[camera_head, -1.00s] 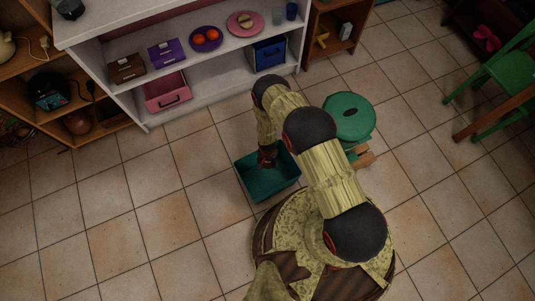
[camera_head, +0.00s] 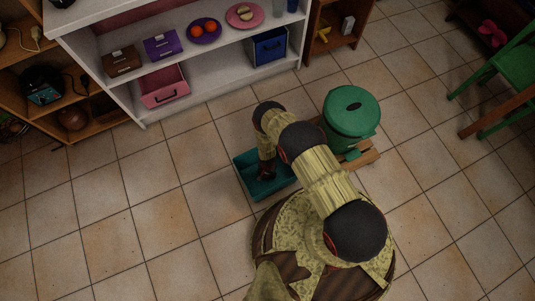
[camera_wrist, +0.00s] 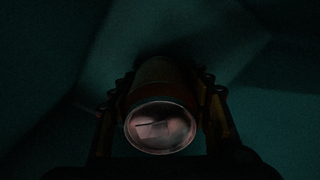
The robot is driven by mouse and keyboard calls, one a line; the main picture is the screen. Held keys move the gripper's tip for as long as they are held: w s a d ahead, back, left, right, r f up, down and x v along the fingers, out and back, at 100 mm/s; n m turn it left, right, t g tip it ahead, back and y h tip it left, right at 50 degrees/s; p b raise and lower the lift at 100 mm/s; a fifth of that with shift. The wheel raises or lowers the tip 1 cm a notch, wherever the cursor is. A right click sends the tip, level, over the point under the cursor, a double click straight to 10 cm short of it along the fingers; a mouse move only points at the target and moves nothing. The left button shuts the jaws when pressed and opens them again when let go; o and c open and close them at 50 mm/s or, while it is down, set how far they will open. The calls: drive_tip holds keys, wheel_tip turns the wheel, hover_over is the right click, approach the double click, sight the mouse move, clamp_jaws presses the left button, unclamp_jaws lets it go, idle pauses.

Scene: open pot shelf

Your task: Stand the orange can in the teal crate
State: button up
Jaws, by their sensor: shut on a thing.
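The teal crate (camera_head: 283,190) stands on the tiled floor beside my base, partly covered by my arm in the head view. My gripper (camera_head: 266,172) reaches down into it. In the wrist view my gripper (camera_wrist: 163,98) is shut on the orange can (camera_wrist: 150,76), with a finger on each side of it. The can's round, shiny end (camera_wrist: 161,129) faces the camera, and its side looks dark reddish-orange. Teal crate walls (camera_wrist: 50,60) surround it in the wrist view. The picture is too dark to tell whether the can touches the crate floor.
A green lidded bin (camera_head: 351,112) stands close right of my arm on a wooden base (camera_head: 366,157). The white shelf (camera_head: 205,88) behind holds a pink crate (camera_head: 164,88), a blue crate (camera_head: 269,47) and several other things. Floor to the left is clear.

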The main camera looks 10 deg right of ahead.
drive_tip(key=shift+f, duration=0.7)
drive_tip(key=shift+r, duration=0.1)
drive_tip(key=o, duration=1)
wheel_tip(320, 180, up, 12)
drive_tip(key=p, duration=0.5)
